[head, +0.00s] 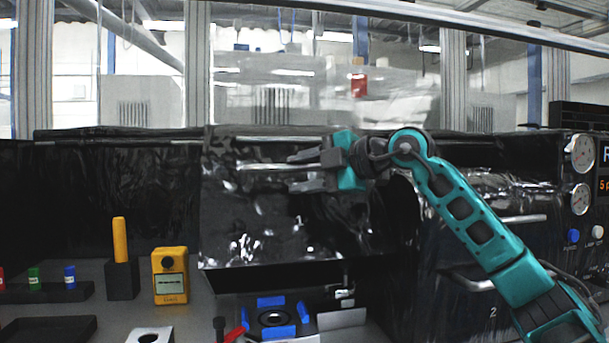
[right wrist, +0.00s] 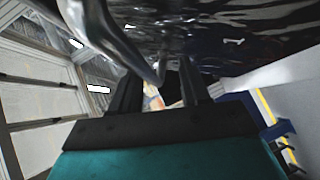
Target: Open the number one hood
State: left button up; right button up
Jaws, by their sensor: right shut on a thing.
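The number one hood (head: 298,240) is a glossy black panel marked "1" in the middle of the head view. It stands raised, with its lower edge above an opening. Its metal handle (head: 262,168) runs across the upper part of the panel. My right gripper (head: 298,171) is shut on this handle, coming from the right. In the right wrist view the bent handle bar (right wrist: 118,38) runs to the fingers of the right gripper (right wrist: 160,92), and the dark hood (right wrist: 235,35) lies above. My left gripper is not in view.
Under the hood is a fixture with blue blocks (head: 271,301). To the right is the closed-looking number two hood (head: 475,320), behind my right arm. A yellow meter (head: 170,275), a yellow-handled tool (head: 120,240) and small coloured parts stand on the left bench. Gauges (head: 580,153) are far right.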

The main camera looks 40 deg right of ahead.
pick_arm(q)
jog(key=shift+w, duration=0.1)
pick_arm(e)
jog(key=shift+w+f, duration=0.1)
jog(key=shift+f, duration=0.25)
jog(key=shift+r, duration=0.1)
pick_arm(q)
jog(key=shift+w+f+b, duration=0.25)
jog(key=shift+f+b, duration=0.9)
jog(key=shift+b, duration=0.1)
pick_arm(e)
jog(key=s+d+r, duration=0.5)
jog(key=s+r, duration=0.3)
jog(key=s, duration=0.3)
jog(key=shift+s+d, duration=0.15)
jog(key=shift+s, duration=0.1)
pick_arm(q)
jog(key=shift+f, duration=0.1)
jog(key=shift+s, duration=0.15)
